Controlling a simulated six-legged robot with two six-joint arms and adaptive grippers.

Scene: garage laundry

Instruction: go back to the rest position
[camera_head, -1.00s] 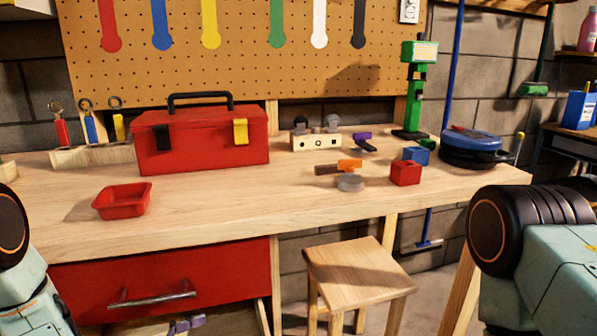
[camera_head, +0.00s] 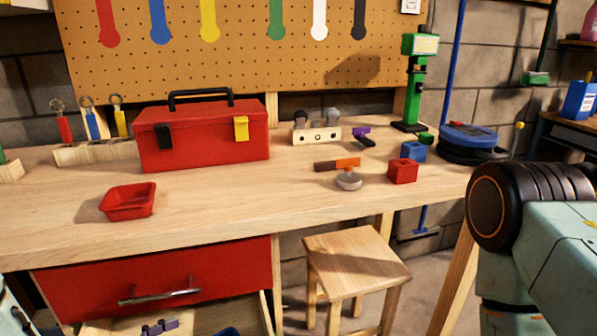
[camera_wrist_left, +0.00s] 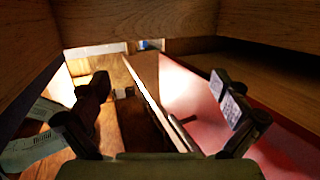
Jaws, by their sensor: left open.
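My left gripper (camera_wrist_left: 160,112) shows only in the left wrist view. Its two dark fingers stand wide apart with nothing held between them. Wooden boards surround it above and at the sides, and a red panel (camera_wrist_left: 190,90) with a metal bar handle (camera_wrist_left: 182,133) lies behind the right finger. In the head view only a sliver of my left arm shows at the lower left edge. My right arm (camera_head: 535,225) fills the right side of the head view; its gripper is outside the frame.
The workbench (camera_head: 235,205) holds a red toolbox (camera_head: 205,135), a red tray (camera_head: 128,202) and several small items. Below are a closed-looking red drawer (camera_head: 150,275) and an open lower drawer (camera_head: 245,318) with a purple object (camera_head: 160,327). A wooden stool (camera_head: 355,260) stands at the front.

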